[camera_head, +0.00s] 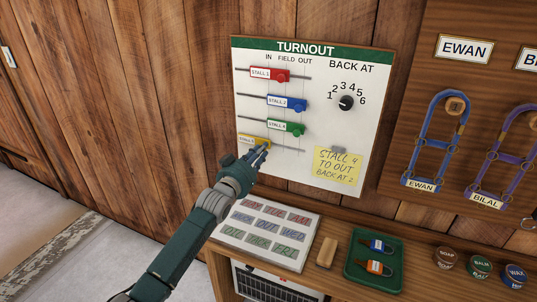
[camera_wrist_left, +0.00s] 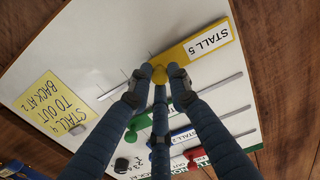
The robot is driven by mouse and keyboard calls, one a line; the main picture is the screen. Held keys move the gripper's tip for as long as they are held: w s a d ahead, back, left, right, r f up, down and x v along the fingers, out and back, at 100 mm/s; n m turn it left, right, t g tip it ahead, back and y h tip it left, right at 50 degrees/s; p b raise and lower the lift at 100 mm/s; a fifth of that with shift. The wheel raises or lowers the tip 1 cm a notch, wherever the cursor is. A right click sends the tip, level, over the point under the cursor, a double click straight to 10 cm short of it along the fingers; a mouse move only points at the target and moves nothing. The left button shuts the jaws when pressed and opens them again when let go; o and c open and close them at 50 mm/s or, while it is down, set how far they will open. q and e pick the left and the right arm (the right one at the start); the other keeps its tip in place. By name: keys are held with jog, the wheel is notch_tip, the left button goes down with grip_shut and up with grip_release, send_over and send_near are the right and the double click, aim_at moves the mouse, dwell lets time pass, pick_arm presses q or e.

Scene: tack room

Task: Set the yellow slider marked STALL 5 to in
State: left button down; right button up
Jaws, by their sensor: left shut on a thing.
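The yellow slider marked STALL 5 (camera_head: 251,140) is on the lowest rail of the white TURNOUT board (camera_head: 330,125), at the rail's left end. Its knob end appears near the IN column, but the gripper partly covers it and I cannot tell the exact alignment. My left gripper (camera_head: 261,153) is shut on its knob. In the left wrist view, the yellow slider (camera_wrist_left: 205,45) shows its label clearly, and the fingers of my left gripper (camera_wrist_left: 160,75) close around the yellow knob. My right gripper is not in view.
Above are the red (camera_head: 268,74), blue (camera_head: 287,103) and green (camera_head: 285,128) sliders. A dial (camera_head: 345,102) and a yellow note (camera_head: 338,168) are to the right. Below, a shelf holds a letter board (camera_head: 265,232), a wooden block (camera_head: 326,252) and a green tray (camera_head: 385,282).

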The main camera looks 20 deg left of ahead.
pick_arm(q)
jog(key=shift+a+r, duration=0.15)
jog(key=shift+r, duration=0.25)
jog(key=c, duration=1.6)
grip_release()
jog(key=shift+a, duration=0.15)
jog(key=shift+f, duration=0.15)
jog(key=s, duration=1.2)
jog(key=shift+a, duration=0.25)
